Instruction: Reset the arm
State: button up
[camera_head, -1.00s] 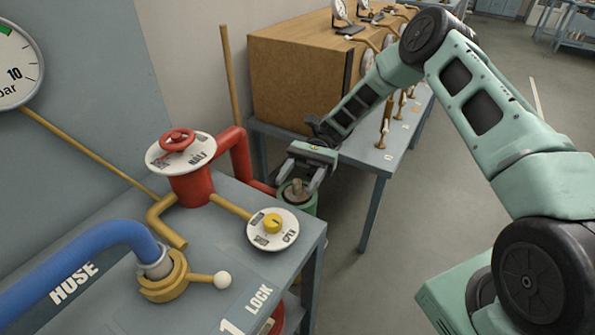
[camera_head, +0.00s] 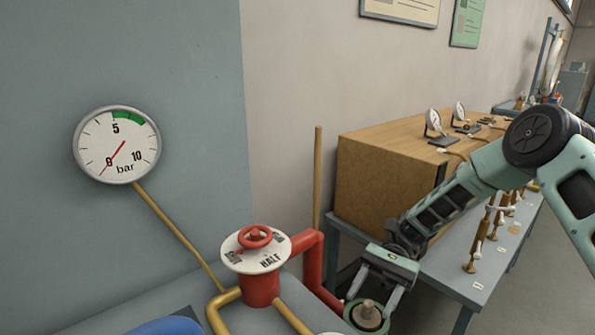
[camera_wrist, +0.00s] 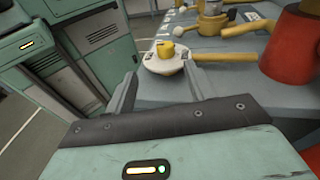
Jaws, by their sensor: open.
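My gripper (camera_head: 378,288) is open, with its two fingers pointing down over a green cylinder with a tan knob (camera_head: 367,315) beside the bench, in the head view. I cannot tell whether the fingers touch it. In the wrist view my gripper (camera_wrist: 160,90) has its fingers apart with nothing seen between them. Beyond them are the grey bench (camera_wrist: 228,85) and a white dial with a yellow knob (camera_wrist: 165,58).
A red valve (camera_head: 258,285) with a round plate stands on the bench. A pressure gauge (camera_head: 117,144) hangs on the wall, needle near 0. A wooden cabinet (camera_head: 380,185) and a table with brass fittings (camera_head: 475,250) stand behind and right of my gripper.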

jog(key=s+a+r+n+t+h, duration=0.1)
jog(key=s+r+n+t+h, duration=0.4)
jog(key=s, duration=0.5)
jog(key=s+a+r+n+t+h, duration=0.1)
jog(key=s+r+n+t+h, duration=0.3)
jog(key=s+n+t, duration=0.3)
jog(key=s+r+n, duration=0.1)
jog(key=s+n, duration=0.2)
jog(key=shift+h, duration=0.4)
